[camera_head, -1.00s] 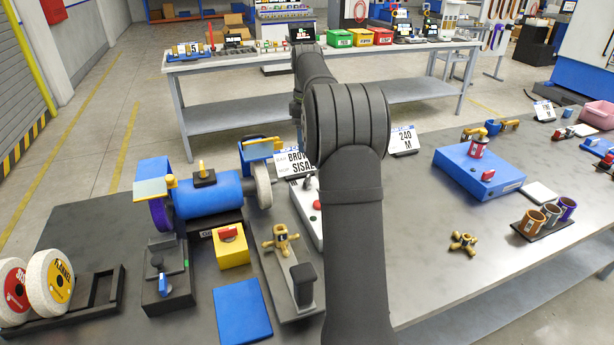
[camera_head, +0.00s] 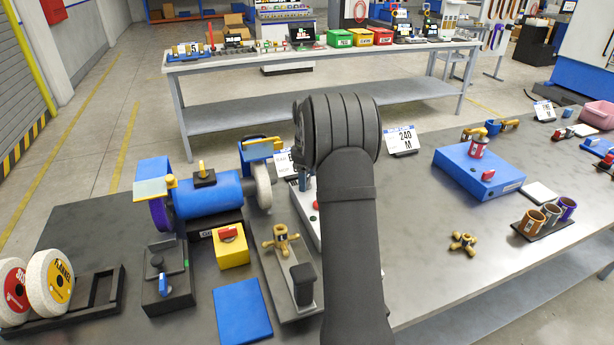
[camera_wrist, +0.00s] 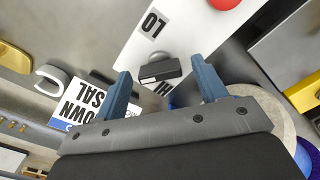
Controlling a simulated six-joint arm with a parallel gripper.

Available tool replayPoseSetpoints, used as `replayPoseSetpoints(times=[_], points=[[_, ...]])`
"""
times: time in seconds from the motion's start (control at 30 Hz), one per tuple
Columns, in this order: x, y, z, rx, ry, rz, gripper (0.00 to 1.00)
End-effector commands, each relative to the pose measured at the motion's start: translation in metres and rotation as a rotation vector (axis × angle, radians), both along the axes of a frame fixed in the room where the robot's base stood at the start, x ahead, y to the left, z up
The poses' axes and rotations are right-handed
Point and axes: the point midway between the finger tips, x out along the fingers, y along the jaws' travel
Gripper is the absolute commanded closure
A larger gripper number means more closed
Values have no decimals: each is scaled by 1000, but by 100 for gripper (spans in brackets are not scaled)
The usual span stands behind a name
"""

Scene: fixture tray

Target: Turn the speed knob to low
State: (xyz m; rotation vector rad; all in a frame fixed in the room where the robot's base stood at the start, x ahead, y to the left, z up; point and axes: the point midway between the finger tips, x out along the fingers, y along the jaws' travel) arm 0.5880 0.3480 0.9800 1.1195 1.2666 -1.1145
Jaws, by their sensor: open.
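The speed knob (camera_wrist: 160,71) shows in the wrist view as a dark bar on a grey round base. It sits on a white panel (camera_wrist: 187,28) marked LO at the upper left and HI close by the knob, partly hidden. I cannot tell exactly which mark it points to. My gripper (camera_wrist: 161,68) is open, with one blue finger on each side of the knob and a gap to both.
A red button (camera_wrist: 224,3) is on the panel. A pale buffing wheel (camera_wrist: 262,104) of the blue grinder (camera_head: 212,195) is close to the right finger. A sign (camera_wrist: 82,108) stands at left. A brass-handled fixture (camera_head: 281,240) is in front of the box.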

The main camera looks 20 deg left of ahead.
Motion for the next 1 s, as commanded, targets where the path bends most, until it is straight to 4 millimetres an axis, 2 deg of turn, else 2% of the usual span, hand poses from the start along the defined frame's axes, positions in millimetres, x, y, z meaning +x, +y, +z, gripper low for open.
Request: replayPoseSetpoints(times=[0.07, 0.3, 0.67, 1.0], points=[[0, 0, 0, 0, 0, 0, 35], [0, 0, 0, 0, 0, 0, 79], [0, 0, 0, -1, 1, -51, 79], [0, 0, 0, -4, 1, -290, 79]])
